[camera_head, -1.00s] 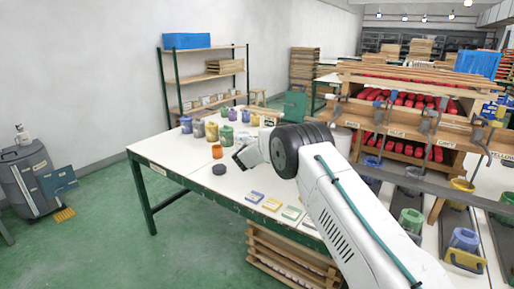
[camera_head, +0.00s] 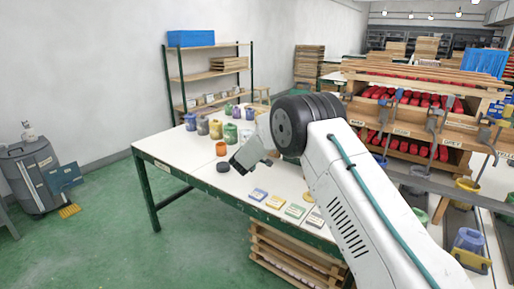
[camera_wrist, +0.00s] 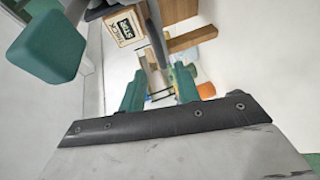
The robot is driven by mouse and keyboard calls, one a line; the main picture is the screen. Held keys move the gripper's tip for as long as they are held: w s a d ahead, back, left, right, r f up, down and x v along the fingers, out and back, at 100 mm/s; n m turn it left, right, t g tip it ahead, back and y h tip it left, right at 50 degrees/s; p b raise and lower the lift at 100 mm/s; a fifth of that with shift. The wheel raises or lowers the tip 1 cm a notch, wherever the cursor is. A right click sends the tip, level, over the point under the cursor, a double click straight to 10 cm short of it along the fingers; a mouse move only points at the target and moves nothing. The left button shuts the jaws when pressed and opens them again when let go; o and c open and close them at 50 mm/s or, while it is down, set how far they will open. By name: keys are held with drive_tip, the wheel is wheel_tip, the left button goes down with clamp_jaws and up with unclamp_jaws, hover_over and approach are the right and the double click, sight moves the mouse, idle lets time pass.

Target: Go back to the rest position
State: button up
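My gripper (camera_head: 238,167) is at the end of my white arm, above the white table (camera_head: 178,150) in the head view. It is near an orange cup (camera_head: 221,148) and a dark round lid-like disc (camera_head: 223,167). In the wrist view, the two teal fingers of my gripper (camera_wrist: 158,92) stand apart with a gap between them. Nothing is clearly held between them. The orange cup also shows in the wrist view (camera_wrist: 206,90), beyond the right finger.
Several paint jars (camera_head: 216,129) stand at the table's back. Coloured cards (camera_head: 276,202) lie along its front edge. A wooden rack with red items (camera_head: 412,148) stands right. A grey bin (camera_head: 28,175) stands on the left floor.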

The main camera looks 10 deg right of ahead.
idle(0.3)
drive_tip(key=s+a+f+m+g+y, duration=0.2)
drive_tip(key=s+a+f+y, duration=0.1)
drive_tip(key=a+f+y, duration=0.3)
drive_tip(key=s+a+m+g+y, duration=0.1)
drive_tip(key=s+a+m+g, duration=0.15)
drive_tip(key=s, duration=0.35)
drive_tip(key=s+d+r+m+g, duration=0.2)
drive_tip(key=s+d+r, duration=0.3)
drive_tip(key=s, duration=1.5)
drive_tip(key=s+d+r+m+g, duration=0.3)
drive_tip(key=s+d+r, duration=0.3)
drive_tip(key=s, duration=1.5)
drive_tip(key=s+d+r+m+g+h, duration=0.1)
drive_tip(key=s+d+r+m+g, duration=0.2)
drive_tip(key=s+d+r, duration=0.3)
drive_tip(key=s+r, duration=0.5)
drive_tip(key=s, duration=0.9)
drive_tip(key=shift+s, duration=0.15)
